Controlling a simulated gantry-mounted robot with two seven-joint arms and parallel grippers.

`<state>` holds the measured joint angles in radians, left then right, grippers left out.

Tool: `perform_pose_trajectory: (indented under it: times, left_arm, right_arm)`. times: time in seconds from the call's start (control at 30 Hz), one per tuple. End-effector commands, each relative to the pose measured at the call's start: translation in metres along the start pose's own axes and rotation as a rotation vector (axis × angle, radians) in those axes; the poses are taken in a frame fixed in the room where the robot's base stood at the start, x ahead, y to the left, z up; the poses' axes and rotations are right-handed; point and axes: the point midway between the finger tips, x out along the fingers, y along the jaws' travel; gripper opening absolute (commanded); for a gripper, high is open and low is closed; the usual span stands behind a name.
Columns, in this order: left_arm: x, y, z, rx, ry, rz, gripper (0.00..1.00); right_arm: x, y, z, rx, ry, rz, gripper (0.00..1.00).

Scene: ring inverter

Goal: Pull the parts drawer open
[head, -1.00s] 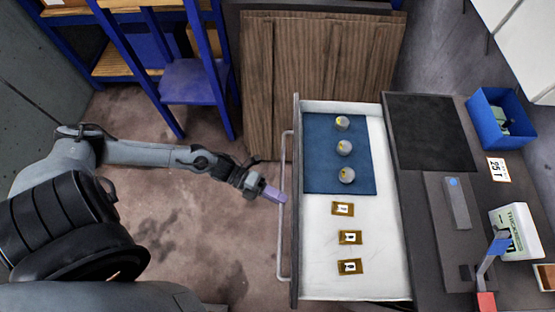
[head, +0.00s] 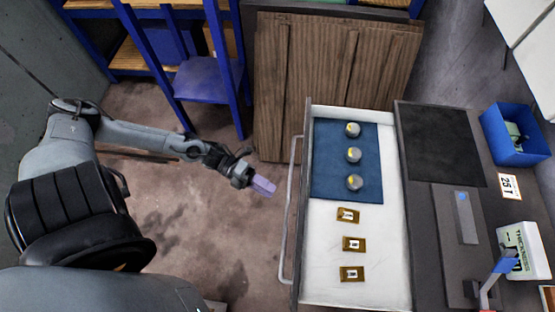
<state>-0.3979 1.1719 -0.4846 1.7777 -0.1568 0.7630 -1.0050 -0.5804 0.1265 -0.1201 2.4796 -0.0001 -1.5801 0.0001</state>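The parts drawer (head: 390,200) stands pulled out from the bench, its white inside in full view. A blue mat (head: 327,165) in it carries a row of 3 round grey parts (head: 354,155) with yellow marks. Nearer lie 3 brown tags (head: 353,244) on the bare white floor. The long bar handle (head: 289,220) runs along the drawer's left front. My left gripper (head: 264,186) is left of the handle, apart from it, with its purple-grey fingertips towards it. I cannot make out a gap between the fingers. My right gripper is out of view.
The bench top (head: 480,180) at the right carries a black mat (head: 438,140), a blue bin (head: 515,135), a grey device (head: 467,213) and a white box (head: 522,248). A wooden panel (head: 335,75) and blue shelving (head: 212,80) stand behind. The floor left of the drawer is open.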

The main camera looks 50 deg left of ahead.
Motion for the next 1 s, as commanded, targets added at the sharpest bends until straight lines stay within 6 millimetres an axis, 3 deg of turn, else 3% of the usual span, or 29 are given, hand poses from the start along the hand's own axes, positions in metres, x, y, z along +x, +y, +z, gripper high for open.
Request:
perform_pose_trajectory:
  times: [0.1,0.33,0.87,1.0]
  left_arm:
    - [-0.019,0.0,-0.001,-0.001,0.002,0.004,0.39]
    - [-0.039,-0.001,0.0,0.0,0.0,0.0,0.39]
    - [-0.042,0.0,-0.001,-0.001,0.001,-0.001,0.39]
    - [-0.035,0.002,-0.007,-0.022,-0.012,-0.029,0.39]
  right_arm:
    - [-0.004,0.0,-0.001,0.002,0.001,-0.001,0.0]
    - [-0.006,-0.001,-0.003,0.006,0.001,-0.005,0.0]
    - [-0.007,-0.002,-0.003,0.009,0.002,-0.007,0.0]
    - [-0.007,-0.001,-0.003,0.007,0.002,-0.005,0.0]
